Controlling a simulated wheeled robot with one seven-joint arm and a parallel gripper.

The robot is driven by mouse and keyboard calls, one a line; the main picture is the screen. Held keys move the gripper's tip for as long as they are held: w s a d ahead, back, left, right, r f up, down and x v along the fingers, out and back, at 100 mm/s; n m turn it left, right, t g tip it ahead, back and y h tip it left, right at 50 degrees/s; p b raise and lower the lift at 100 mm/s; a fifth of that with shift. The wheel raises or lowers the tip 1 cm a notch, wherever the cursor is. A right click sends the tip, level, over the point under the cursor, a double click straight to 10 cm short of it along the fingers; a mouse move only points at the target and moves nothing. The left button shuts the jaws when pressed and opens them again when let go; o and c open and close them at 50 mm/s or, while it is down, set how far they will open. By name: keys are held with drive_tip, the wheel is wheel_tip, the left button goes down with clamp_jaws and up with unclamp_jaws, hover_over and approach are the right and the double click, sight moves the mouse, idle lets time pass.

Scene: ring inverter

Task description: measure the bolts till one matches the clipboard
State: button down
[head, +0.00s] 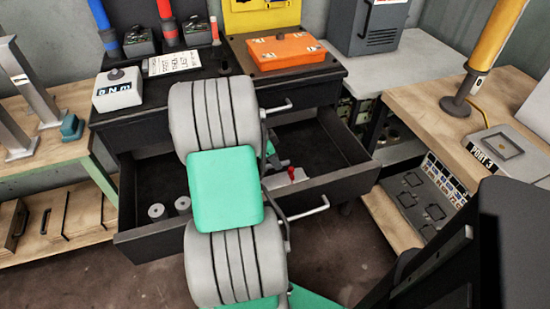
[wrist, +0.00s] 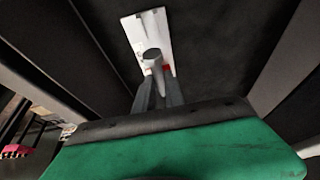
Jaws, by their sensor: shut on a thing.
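My gripper (wrist: 158,88) is shut on a grey round-headed bolt (wrist: 151,54) in the wrist view. The bolt is over or against a pale flat tool (wrist: 133,28) with a red part, perhaps a caliper, in the drawer; whether they touch I cannot tell. Two grey round pieces (head: 156,211) (head: 182,204), apparently bolts seen from above, stand at the drawer's left. A white written sheet (head: 173,62), perhaps the clipboard, lies on the cabinet top.
The open black drawer (head: 330,190) has walls close around my gripper. An orange case (head: 285,52) and a white box (head: 117,90) stand on the cabinet top. Wooden benches flank the cabinet; the right one holds a yellow column (head: 483,55).

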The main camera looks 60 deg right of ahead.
sight(280, 180)
wheel_tip(280, 180, down, 7)
drive_tip(key=b, duration=0.4)
drive_tip(key=shift+r, duration=0.15)
drive_tip(key=c, duration=1.3)
unclamp_jaws()
drive_tip(key=shift+c, duration=0.2)
